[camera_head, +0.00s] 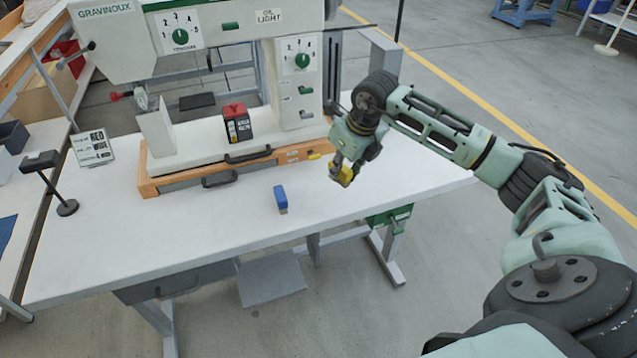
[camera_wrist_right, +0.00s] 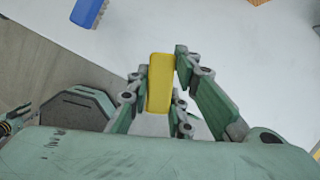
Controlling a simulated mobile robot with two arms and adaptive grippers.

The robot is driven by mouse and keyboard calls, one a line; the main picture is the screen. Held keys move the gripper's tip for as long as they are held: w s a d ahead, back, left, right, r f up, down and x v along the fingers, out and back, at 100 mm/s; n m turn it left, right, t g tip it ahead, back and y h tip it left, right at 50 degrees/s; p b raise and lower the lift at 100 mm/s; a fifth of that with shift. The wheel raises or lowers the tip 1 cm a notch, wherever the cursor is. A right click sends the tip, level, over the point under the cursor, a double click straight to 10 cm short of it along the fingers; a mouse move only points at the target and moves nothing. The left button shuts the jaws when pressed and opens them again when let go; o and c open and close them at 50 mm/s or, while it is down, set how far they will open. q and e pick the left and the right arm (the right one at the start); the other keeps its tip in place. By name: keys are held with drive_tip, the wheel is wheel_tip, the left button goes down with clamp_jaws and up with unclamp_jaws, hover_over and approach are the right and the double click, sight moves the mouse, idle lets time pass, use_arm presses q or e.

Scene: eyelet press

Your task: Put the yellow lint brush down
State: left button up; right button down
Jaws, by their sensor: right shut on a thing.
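The yellow lint brush (camera_wrist_right: 160,83) is held between the fingers of my right gripper (camera_wrist_right: 160,82) in the right wrist view. In the head view my right gripper (camera_head: 342,174) is over the right part of the white table (camera_head: 370,203), with part of the yellow brush (camera_head: 346,175) showing at its fingertips. The fingers hide some of the brush. I cannot tell exactly how high it is above the table top.
A red-and-black box (camera_head: 236,124) sits on that base. A sign (camera_head: 92,147) and small stand (camera_head: 66,207) are at left. The table's front is mostly clear.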

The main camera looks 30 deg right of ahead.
drive_tip(key=w+a+f, duration=0.1)
drive_tip(key=w, duration=0.1)
drive_tip(key=w+f, duration=0.1)
drive_tip(key=w+a+f+p, duration=0.1)
drive_tip(key=w, duration=0.1)
drive_tip(key=shift+w+a+f, duration=0.2)
drive_tip(key=shift+w+a, duration=0.1)
drive_tip(key=shift+w+f, duration=0.15)
drive_tip(key=shift+a+f, duration=0.1)
drive_tip(key=shift+f, duration=0.2)
wheel_tip(320, 180, down, 3)
drive_tip(key=shift+f+p, duration=0.15)
drive_tip(key=shift+p, duration=0.35)
drive_tip(key=shift+f, duration=0.15)
use_arm(q)
drive_tip(key=shift+s+a+r, duration=0.15)
drive_tip(key=shift+s+r, duration=0.2)
drive_tip(key=shift+r, duration=0.2)
drive_tip(key=shift+s+a+r, duration=0.1)
drive_tip(key=shift+s+r, duration=0.25)
drive_tip(key=shift+r, duration=0.2)
use_arm(e)
drive_tip(key=shift+f, duration=0.1)
drive_tip(key=c, duration=1.6)
unclamp_jaws()
use_arm(q)
drive_tip(key=shift+f, duration=0.1)
